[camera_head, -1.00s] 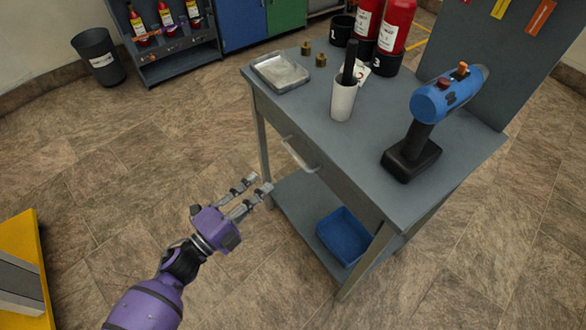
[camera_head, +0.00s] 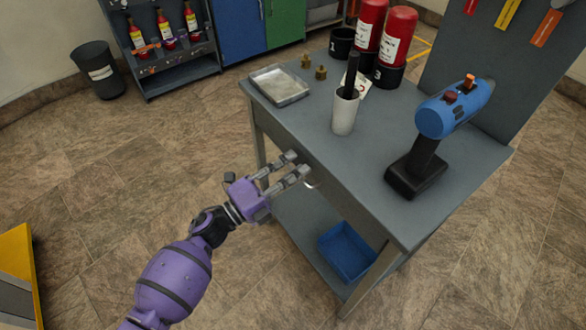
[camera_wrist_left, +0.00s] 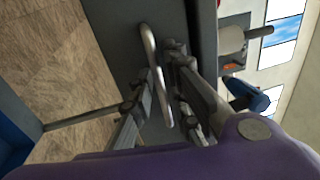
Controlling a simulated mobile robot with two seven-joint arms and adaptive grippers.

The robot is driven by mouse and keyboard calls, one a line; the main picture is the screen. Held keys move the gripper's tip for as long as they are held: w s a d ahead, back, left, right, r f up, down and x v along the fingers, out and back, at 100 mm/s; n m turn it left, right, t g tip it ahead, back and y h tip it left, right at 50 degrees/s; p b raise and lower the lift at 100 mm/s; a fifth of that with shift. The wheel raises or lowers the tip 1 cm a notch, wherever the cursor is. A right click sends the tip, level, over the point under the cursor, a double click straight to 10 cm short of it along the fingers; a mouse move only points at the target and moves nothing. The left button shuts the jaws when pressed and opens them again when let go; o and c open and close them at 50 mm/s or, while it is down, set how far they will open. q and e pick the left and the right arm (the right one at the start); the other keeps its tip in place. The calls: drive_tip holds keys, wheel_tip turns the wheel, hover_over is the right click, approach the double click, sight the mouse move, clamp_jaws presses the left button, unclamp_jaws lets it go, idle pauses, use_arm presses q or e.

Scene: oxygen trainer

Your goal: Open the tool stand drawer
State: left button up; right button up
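The tool stand (camera_head: 375,150) is a grey table with a shut drawer (camera_head: 345,192) under its top. The drawer's silver handle (camera_wrist_left: 152,60) shows as a curved bar in the left wrist view. In the head view only a small part of the handle (camera_head: 313,184) shows past the fingers. My left gripper (camera_head: 298,165) is at the drawer front. In the left wrist view its fingers (camera_wrist_left: 165,85) are apart, one on each side of the handle bar. I cannot tell whether either finger touches it. My right gripper is in neither view.
On the tabletop are a metal tray (camera_head: 280,84), a white cup (camera_head: 345,112) with a black tool, a blue drill (camera_head: 440,125) and red extinguishers (camera_head: 395,45). A blue bin (camera_head: 347,252) sits on the lower shelf.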

use_arm(q)
clamp_jaws()
drive_tip(key=r+v, duration=0.2)
drive_tip(key=v, duration=1)
drive_tip(key=r+v, duration=0.2)
drive_tip(key=v, duration=1)
drive_tip(key=shift+s+a+r, duration=0.3)
drive_tip(key=shift+s+a, duration=0.05)
drive_tip(key=shift+a, duration=0.1)
